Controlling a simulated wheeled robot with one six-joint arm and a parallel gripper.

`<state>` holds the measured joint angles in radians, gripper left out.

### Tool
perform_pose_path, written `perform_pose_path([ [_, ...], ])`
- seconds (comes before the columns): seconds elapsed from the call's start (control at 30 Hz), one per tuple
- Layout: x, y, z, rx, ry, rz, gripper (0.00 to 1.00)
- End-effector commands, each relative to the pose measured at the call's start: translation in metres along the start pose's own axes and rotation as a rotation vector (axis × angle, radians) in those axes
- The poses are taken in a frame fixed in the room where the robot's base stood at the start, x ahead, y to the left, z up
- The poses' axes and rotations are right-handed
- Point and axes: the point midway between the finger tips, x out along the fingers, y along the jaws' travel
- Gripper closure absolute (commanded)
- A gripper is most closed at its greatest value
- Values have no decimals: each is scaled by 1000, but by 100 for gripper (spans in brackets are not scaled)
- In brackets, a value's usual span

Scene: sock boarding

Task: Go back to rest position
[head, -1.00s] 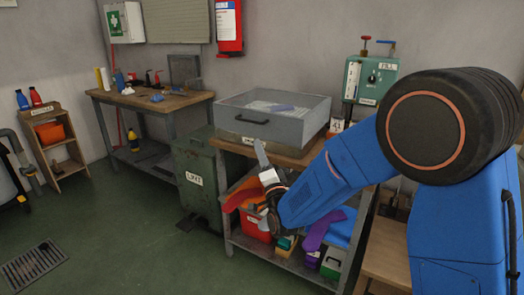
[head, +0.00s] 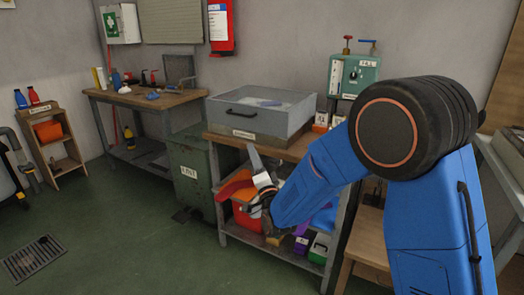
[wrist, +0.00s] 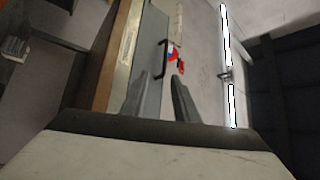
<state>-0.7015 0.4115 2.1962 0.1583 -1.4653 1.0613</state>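My gripper (head: 256,158) is raised in front of the bench with the grey tray, its fingers pointing up in the head view. In the wrist view its two grey fingers (wrist: 159,84) stand apart with nothing between them. The gripper touches nothing that I can see. The grey metal tray (head: 262,122) sits on the bench top behind it, with a pale blue item inside. My arm covers part of the bench and its lower shelf.
A green bin labelled LINT (head: 188,172) stands left of the bench. The floor (head: 130,235) at front left is clear, apart from a drain grate (head: 34,258).

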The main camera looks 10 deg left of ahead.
Motion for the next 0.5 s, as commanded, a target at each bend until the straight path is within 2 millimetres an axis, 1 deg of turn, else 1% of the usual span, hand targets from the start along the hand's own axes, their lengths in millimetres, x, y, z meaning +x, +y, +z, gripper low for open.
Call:
perform_pose_path([
  [0.07,1,-2,-10,-15,-1,16,72],
  [0.17,1,-2,-30,-56,-11,68,72],
  [0.27,-2,-2,-58,-115,-32,145,72],
  [0.3,-5,-1,-70,-140,-42,179,72],
  [0.37,-10,-1,-86,-178,-61,229,72],
  [0.5,-29,0,-124,-264,-108,342,72],
])
